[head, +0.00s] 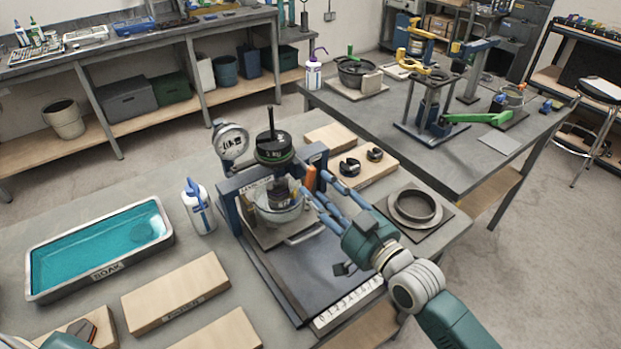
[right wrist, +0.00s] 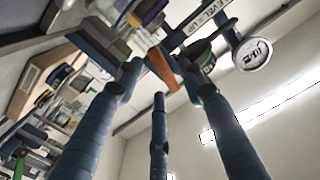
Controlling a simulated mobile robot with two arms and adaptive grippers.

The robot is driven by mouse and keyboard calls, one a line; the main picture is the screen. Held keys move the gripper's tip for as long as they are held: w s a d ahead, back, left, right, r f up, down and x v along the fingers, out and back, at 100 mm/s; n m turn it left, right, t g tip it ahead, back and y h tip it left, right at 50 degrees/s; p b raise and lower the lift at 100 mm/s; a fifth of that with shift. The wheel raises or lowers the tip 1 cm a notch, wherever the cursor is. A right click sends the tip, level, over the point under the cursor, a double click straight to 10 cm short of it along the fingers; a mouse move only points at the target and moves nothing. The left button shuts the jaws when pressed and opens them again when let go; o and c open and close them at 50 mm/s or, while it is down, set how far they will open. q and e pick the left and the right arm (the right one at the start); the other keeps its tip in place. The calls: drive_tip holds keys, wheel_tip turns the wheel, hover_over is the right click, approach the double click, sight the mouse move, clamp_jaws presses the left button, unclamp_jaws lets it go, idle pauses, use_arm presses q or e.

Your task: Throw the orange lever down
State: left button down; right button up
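The orange lever (head: 309,177) stands upright at the right side of a blue press frame (head: 243,209) on the near bench. It also shows as an orange bar in the right wrist view (right wrist: 163,68). My right gripper (head: 313,196) has its blue fingers spread just right of the lever, pointing toward it. In the right wrist view the lever lies beyond the spread fingertips (right wrist: 160,78), and I see no grip on it; whether a finger touches it is unclear. Teal parts of my left arm show at the bottom left corner; its fingers are not visible.
A round gauge (head: 231,142) and a black-topped column (head: 273,148) rise above the press, close to the lever. A metal bowl (head: 279,208) sits inside the frame. Wooden blocks with black rings (head: 350,167) and a flanged ring (head: 414,207) lie to the right.

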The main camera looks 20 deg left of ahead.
sight(311, 186)
drive_tip(key=x, duration=0.4)
use_arm(q)
drive_tip(key=shift+w+a+r, duration=0.15)
drive_tip(key=shift+w+a, duration=0.1)
drive_tip(key=shift+a, duration=0.25)
drive_tip(key=shift+w+a+r, duration=0.15)
drive_tip(key=shift+w+a, duration=0.1)
drive_tip(key=shift+a, duration=0.2)
use_arm(e)
clamp_jaws()
drive_tip(key=shift+w+d+f+n, duration=0.15)
drive_tip(key=shift+w+n, duration=0.1)
drive_tip(key=shift+n, duration=0.45)
drive_tip(key=shift+w+n+b, duration=0.1)
drive_tip(key=shift+n+b, duration=0.25)
drive_tip(key=shift+n, duration=0.35)
unclamp_jaws()
drive_tip(key=shift+d, duration=0.1)
use_arm(q)
drive_tip(key=shift+d+f, duration=0.3)
drive_tip(key=shift+f, duration=0.2)
